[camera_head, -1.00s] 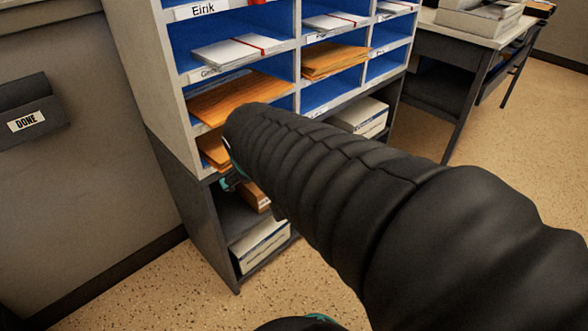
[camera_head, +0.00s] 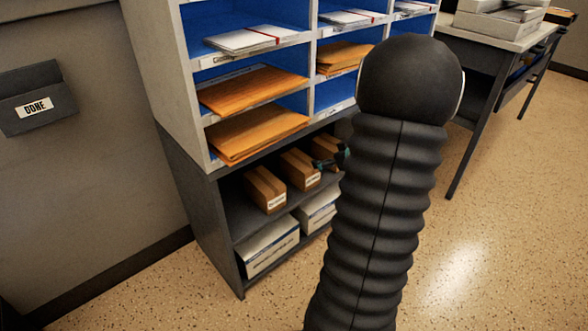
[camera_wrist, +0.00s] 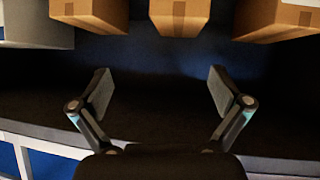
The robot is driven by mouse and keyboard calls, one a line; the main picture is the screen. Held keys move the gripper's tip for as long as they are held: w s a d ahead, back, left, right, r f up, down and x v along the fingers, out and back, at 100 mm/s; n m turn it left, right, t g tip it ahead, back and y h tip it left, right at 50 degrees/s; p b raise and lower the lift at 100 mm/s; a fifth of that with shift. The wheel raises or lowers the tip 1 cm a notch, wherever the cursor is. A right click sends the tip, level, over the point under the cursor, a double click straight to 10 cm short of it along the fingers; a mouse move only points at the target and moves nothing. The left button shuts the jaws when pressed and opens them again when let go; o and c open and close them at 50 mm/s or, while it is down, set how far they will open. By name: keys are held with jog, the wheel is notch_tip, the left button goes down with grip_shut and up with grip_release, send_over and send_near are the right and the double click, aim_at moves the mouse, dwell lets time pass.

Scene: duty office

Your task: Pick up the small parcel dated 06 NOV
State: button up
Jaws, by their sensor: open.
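Three small brown parcels stand in a row on the upper shelf of the dark lower cabinet: a left one (camera_head: 265,188), a middle one (camera_head: 299,169) and a right one (camera_head: 325,150). Their white labels are too small to read, so I cannot tell which is dated 06 NOV. In the wrist view three brown parcels show cut off along the top edge: left (camera_wrist: 90,14), middle (camera_wrist: 180,15) and right (camera_wrist: 275,18). My gripper (camera_wrist: 161,92) is open and empty, apart from them. In the head view my gripper (camera_head: 330,161) is partly hidden near the right parcel.
White boxes (camera_head: 268,247) stand on the cabinet's lower shelf. Pigeonholes above hold orange envelopes (camera_head: 258,133) and white letters (camera_head: 250,39). A DONE holder (camera_head: 36,106) hangs on the left wall. A desk (camera_head: 478,82) stands at the right. The floor in front is clear.

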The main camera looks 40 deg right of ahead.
aim_at(301, 160)
jog(key=shift+n+y, duration=0.3)
jog(key=shift+y, duration=0.6)
jog(key=x, duration=0.3)
jog(key=a+b+x, duration=0.1)
jog(key=x, duration=0.2)
jog(key=b+x, duration=0.1)
jog(key=x, duration=0.2)
jog(key=shift+s+a+f, duration=0.2)
jog(key=shift+s+f, duration=0.05)
jog(key=shift+f, duration=0.1)
jog(key=b+x, duration=0.1)
jog(key=x, duration=0.4)
jog(key=shift+d+b, duration=0.1)
jog(key=shift+b, duration=0.3)
jog(key=c, duration=1.4)
jog(key=shift+o, duration=0.2)
jog(key=shift+r, duration=0.1)
